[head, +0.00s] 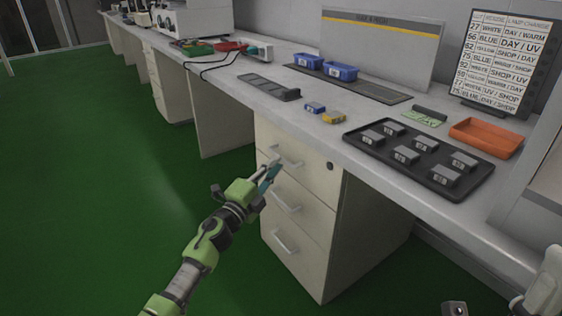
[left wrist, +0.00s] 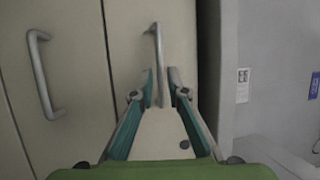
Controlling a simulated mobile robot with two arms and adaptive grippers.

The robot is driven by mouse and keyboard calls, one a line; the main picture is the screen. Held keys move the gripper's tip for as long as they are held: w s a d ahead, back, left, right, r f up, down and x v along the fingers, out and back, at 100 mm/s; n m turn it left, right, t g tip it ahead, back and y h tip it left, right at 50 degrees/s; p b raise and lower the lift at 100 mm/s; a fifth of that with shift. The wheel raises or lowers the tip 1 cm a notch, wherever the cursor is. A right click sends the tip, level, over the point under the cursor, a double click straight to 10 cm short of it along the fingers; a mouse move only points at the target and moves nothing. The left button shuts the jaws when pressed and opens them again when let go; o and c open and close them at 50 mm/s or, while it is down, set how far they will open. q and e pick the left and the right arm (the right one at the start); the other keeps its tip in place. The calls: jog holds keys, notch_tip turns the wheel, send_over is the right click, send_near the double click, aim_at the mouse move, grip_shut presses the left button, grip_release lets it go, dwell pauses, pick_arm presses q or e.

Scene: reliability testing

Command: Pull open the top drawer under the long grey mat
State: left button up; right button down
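The white drawer cabinet (head: 345,220) under the bench has three drawers, all closed. The top drawer's bar handle (head: 288,160) shows in the head view. My left gripper (head: 268,174), with teal fingers, is at this handle. In the left wrist view the top handle (left wrist: 155,45) runs between the fingertips of my left gripper (left wrist: 160,82), which look open with a small gap beside the bar. Contact cannot be told. The middle handle (left wrist: 42,75) is left of it. A long grey mat (head: 385,92) lies on the bench above. Only a part of my right arm (head: 543,292) shows.
A black tray (head: 368,159) with several grey blocks sits near the bench's front edge. An orange tray (head: 486,139), blue bins (head: 340,72) and a flat dark grey strip (head: 262,83) are also on the bench. The green floor (head: 100,170) before the drawers is clear.

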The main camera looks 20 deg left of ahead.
pick_arm(q)
jog(key=shift+b+x, duration=0.45)
jog(key=shift+x, duration=1.6)
grip_shut()
jog(key=shift+s+a, duration=0.1)
